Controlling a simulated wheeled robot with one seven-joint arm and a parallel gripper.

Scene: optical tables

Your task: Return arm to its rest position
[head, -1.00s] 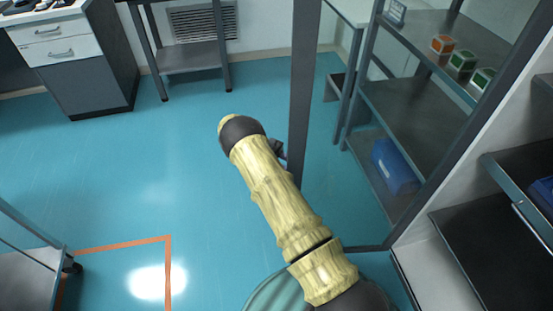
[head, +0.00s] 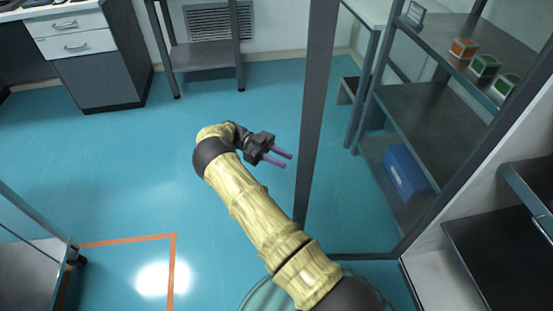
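My arm (head: 262,220), with pale wood-like links and dark joints, reaches up from the bottom right of the head view and bends at a dark elbow. My gripper (head: 288,159) shows beyond the bend, pointing right. Its two purple fingers are apart with nothing between them. It is above the blue floor, just left of a dark upright post in the picture.
The dark post (head: 313,110) stands close right of my gripper. Right of it, a shelf unit (head: 425,97) holds small orange and green boxes and a blue bin (head: 406,172). A cart (head: 30,270) is at lower left. Open floor (head: 110,170) lies left of my arm.

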